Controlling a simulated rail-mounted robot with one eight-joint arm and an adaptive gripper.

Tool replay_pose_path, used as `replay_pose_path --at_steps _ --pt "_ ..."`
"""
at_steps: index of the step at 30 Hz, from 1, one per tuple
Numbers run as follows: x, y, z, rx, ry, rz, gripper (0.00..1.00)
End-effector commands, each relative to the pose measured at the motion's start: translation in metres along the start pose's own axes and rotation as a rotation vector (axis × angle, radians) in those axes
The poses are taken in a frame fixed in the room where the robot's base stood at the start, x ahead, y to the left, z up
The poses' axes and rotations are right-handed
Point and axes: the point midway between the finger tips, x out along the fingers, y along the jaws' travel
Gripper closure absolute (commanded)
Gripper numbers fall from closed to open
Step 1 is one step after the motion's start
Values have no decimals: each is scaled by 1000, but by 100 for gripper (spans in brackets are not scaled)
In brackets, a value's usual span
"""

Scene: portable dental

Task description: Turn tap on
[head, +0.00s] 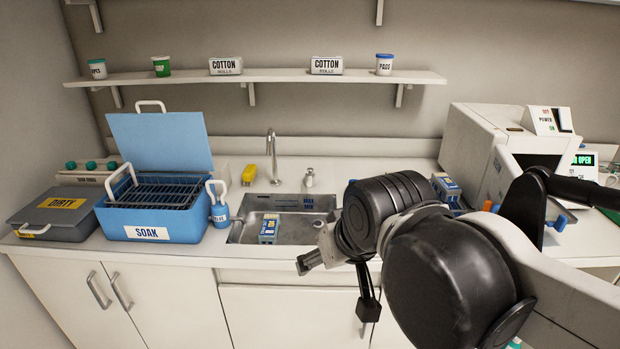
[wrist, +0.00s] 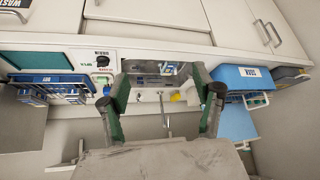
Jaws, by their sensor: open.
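The chrome tap (head: 272,155) has a tall curved spout and stands behind the sink (head: 235,232). A small chrome fitting (head: 309,178) stands on the counter right of it; I cannot tell if it is the tap's handle. No running water shows.
A blue and white box (head: 268,228) lies in the sink. A yellow item (head: 249,173) stands behind it. The blue SOAK tub (head: 150,225) and a blue bottle (head: 218,208) are to the left. A white machine (head: 490,145) stands right. A shelf (head: 270,78) runs above.

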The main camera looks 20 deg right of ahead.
Motion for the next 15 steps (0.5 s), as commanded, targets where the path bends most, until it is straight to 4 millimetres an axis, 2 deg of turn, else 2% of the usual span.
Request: replay_pose_path --at_steps 1,7,15 --pt "-4 2 -18 13 -14 0 45" --pt "-7 10 -80 66 -76 0 71" --pt "4 25 -160 137 -159 -3 71"
